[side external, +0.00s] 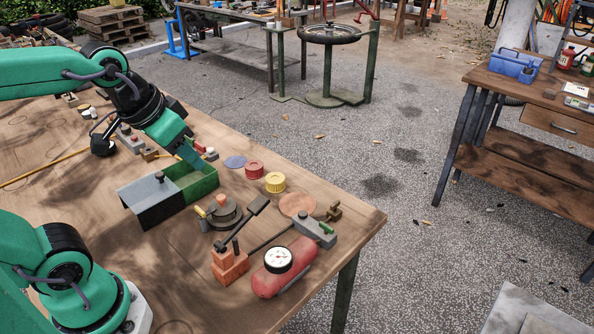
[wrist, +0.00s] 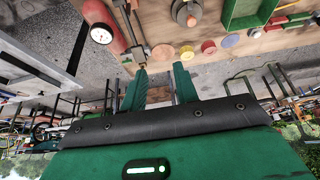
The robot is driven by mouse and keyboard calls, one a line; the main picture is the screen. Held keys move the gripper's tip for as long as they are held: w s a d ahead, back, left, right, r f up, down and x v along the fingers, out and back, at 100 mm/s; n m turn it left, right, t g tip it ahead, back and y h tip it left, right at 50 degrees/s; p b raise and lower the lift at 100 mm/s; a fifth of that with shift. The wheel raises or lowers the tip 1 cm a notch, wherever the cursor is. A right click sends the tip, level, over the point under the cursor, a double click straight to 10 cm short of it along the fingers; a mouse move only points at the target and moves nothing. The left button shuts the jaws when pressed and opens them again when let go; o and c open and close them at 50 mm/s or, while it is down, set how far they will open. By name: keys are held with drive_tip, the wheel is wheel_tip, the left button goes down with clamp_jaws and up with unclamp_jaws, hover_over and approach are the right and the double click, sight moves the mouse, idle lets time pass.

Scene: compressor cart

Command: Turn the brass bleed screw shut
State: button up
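A small brass fitting (side external: 333,212) sits at the end of a grey block with a green lever (side external: 316,233), near the table's right corner. It also shows in the wrist view (wrist: 139,55), beyond my fingertips. I cannot tell whether it is the bleed screw; no screw slot or thread is clear. A red tank (side external: 283,278) with a white round gauge (side external: 278,260) lies at the table's front edge. My gripper (side external: 188,154) is above the green open box, well left of the brass fitting. Its fingers (wrist: 158,82) are apart with nothing between them.
Red (side external: 253,169) and yellow (side external: 275,182) caps and a tan disc (side external: 297,205) lie between my gripper and the fitting. A dark round clamp (side external: 223,214) and orange block (side external: 230,266) stand nearby.

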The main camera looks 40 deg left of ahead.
drive_tip(key=w+d+r+g, duration=0.1)
drive_tip(key=w+d+g, duration=0.1)
drive_tip(key=w, duration=0.7)
drive_tip(key=g, duration=0.3)
hover_over(335, 203)
wheel_tip(335, 203, down, 15)
drive_tip(key=shift+d+f, duration=0.1)
drive_tip(key=shift+f, duration=0.25)
drive_tip(key=shift+f, duration=0.1)
drive_tip(key=shift+f, duration=3.75)
clamp_jaws()
